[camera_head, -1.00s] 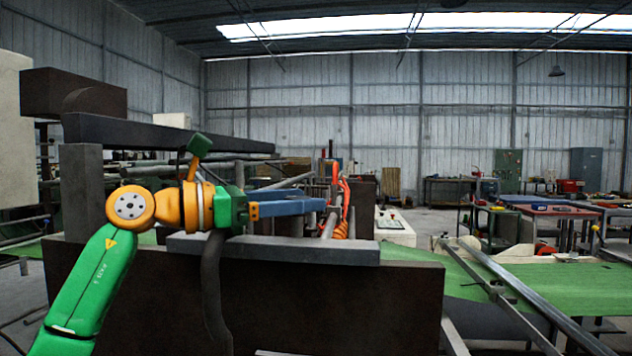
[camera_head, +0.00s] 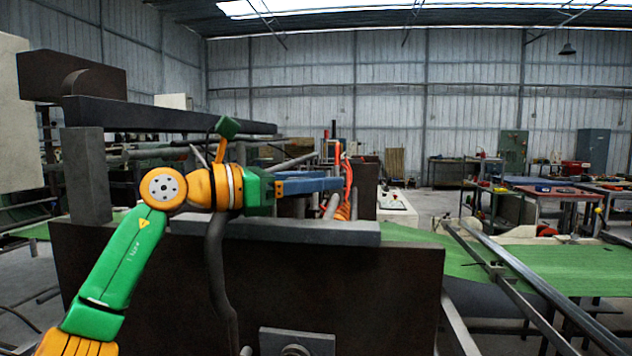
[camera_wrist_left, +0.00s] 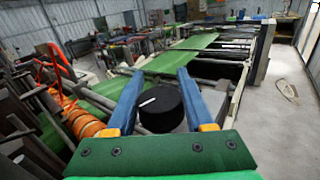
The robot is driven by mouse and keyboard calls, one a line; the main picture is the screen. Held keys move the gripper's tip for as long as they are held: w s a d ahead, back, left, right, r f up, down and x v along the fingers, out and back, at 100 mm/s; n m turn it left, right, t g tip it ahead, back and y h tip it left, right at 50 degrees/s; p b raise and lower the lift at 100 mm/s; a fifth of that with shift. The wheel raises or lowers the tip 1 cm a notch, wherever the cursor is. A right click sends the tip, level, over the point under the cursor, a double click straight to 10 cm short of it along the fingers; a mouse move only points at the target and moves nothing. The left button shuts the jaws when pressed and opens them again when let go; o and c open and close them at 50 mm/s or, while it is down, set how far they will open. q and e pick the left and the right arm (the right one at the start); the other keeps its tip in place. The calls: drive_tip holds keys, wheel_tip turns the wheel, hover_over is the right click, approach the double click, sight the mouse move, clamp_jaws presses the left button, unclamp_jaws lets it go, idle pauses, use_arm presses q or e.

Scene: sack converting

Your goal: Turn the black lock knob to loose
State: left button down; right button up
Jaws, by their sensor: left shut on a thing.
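The black lock knob (camera_wrist_left: 161,110) shows in the left wrist view as a round black cap with a white line on its top, pointing left. My left gripper (camera_wrist_left: 161,76) has one blue finger on each side of it and is shut on it. The fingertips reach past the knob. In the head view my left gripper (camera_head: 342,184) points right above the dark machine frame; the knob cannot be made out there. My right gripper is not in view.
A grey ledge (camera_head: 275,231) on a dark panel (camera_head: 370,275) lies below my left gripper. Orange coiled hose (camera_wrist_left: 88,124) and cables are close by on the left in the wrist view. Green sheet (camera_head: 520,264) and metal rails (camera_head: 530,285) lie to the right.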

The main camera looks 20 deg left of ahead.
use_arm(q)
drive_tip(key=shift+w+a+r+n+t+y+b, duration=0.1)
drive_tip(key=shift+a+n+t+y+b, duration=0.4)
drive_tip(key=shift+n+y+b, duration=1.55)
drive_tip(key=shift+w+a+f+n+t+y+b, duration=0.1)
drive_tip(key=shift+a+n+t+y+b, duration=0.35)
drive_tip(key=shift+n+y, duration=1.8)
drive_tip(key=shift+w+a+r+n+t+y+b, duration=0.2)
drive_tip(key=shift+n+t+y+b, duration=0.95)
drive_tip(key=shift+y, duration=2.25)
drive_tip(key=shift+s+a+f+g+y, duration=0.1)
drive_tip(key=shift+g+y, duration=0.2)
drive_tip(key=shift+g, duration=0.1)
drive_tip(key=shift+c, duration=1.4)
unclamp_jaws()
drive_tip(key=shift+f, duration=0.1)
drive_tip(key=shift+b, duration=0.3)
drive_tip(key=b+v, duration=0.2)
drive_tip(key=v, duration=0.1)
drive_tip(key=shift+f, duration=0.3)
drive_tip(key=v, duration=0.1)
drive_tip(key=b+v, duration=0.1)
drive_tip(key=v, duration=0.2)
drive_tip(key=shift+r, duration=0.35)
